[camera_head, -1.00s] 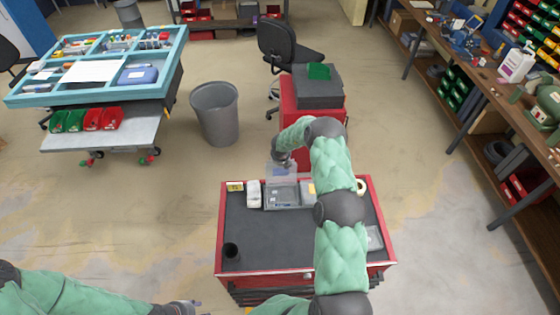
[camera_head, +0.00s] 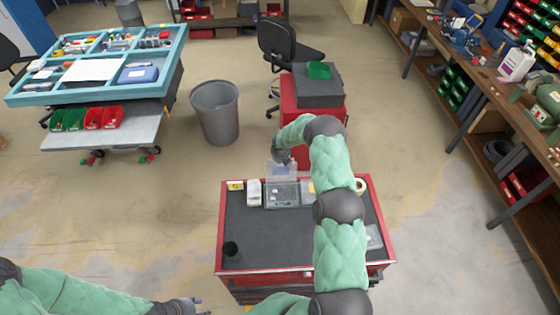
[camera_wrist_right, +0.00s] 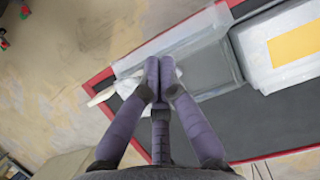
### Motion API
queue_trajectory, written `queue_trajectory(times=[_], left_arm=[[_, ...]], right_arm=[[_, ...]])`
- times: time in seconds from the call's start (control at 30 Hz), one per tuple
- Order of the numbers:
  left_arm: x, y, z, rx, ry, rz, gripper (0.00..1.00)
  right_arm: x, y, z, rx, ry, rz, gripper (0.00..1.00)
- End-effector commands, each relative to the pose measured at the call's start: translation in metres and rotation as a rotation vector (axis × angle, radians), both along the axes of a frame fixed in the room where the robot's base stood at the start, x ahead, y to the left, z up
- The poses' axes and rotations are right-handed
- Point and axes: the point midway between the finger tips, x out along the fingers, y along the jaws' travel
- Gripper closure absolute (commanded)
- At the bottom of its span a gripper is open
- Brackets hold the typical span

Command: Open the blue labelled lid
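A grey box (camera_head: 282,198) with small items in it stands on the cart's black top. Its clear lid (camera_head: 283,171), with a bluish patch, is swung up and leans back over the cart's far edge. My right gripper (camera_head: 284,160) is at the lid's far side. In the right wrist view the fingers of the right gripper (camera_wrist_right: 160,75) are together beside the box (camera_wrist_right: 207,68), with nothing visibly held. Whether they touch the lid is unclear. A box with a yellow label (camera_wrist_right: 295,43) stands next to it. My left gripper (camera_head: 190,305) is low at the picture's bottom, too small to read.
A red cabinet (camera_head: 289,110) stands behind. The cart top's left middle is clear.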

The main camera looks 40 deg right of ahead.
Motion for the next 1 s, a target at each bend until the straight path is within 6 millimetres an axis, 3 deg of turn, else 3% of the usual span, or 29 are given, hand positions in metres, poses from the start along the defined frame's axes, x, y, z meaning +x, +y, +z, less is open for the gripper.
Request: queue_trajectory(times=[0.47,1.0], left_arm=[[0.000,0.000,0.002,0.000,0.000,0.000,0.60],[0.000,0.000,0.002,0.000,0.000,0.000,0.60]], right_arm=[[-0.002,0.001,0.019,-0.001,-0.002,0.000,1.00],[-0.027,0.017,0.098,-0.001,-0.002,0.000,1.00]])
